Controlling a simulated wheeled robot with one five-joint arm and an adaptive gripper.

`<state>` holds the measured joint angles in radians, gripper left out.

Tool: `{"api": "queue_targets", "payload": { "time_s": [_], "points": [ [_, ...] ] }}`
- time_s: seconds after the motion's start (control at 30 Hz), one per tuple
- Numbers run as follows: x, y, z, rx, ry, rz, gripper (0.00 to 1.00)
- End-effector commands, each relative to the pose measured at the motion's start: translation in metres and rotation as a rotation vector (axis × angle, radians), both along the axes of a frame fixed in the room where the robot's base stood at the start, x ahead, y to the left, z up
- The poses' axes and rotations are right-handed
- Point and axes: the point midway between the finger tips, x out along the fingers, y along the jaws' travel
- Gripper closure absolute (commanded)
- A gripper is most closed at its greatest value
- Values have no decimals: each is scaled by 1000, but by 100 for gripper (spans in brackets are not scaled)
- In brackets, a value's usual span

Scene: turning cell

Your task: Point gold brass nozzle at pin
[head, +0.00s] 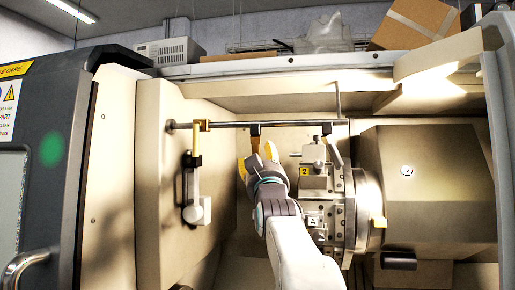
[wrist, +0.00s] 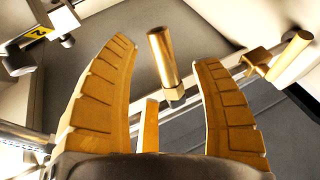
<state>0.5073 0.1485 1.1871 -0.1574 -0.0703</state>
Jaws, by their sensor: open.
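A gold brass nozzle (wrist: 161,56), a cylinder with a narrower grey end, shows in the wrist view between the fingertips of my gripper (wrist: 170,55). Gaps show on both sides, so no finger visibly touches it. A flat gold bar (wrist: 149,126) shows below it, between the fingers. In the head view my gripper (head: 257,158) is open just under the rail and largely hides this nozzle. Another gold cylinder (wrist: 291,57) stands at the right of the wrist view, beside a brass block. I cannot make out for certain which part is the pin.
A horizontal rail (head: 230,124) crosses the machine above my gripper. A white-ended arm (head: 195,190) hangs from its left end. The tool block with a yellow "2" label (head: 304,171) and the chuck (head: 368,210) are close on the right. Open room lies left of my gripper.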

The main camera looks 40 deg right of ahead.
Motion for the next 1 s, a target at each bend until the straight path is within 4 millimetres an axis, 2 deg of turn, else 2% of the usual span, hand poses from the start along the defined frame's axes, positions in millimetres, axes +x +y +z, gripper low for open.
{"api": "queue_targets", "payload": {
  "time_s": [0.1,0.37,0.87,1.0],
  "points": [
    [14,-8,8,2,3,0,41],
    [30,-17,15,1,2,0,41],
    [34,-19,15,0,0,0,40],
    [34,-19,15,1,1,0,53]
  ]
}}
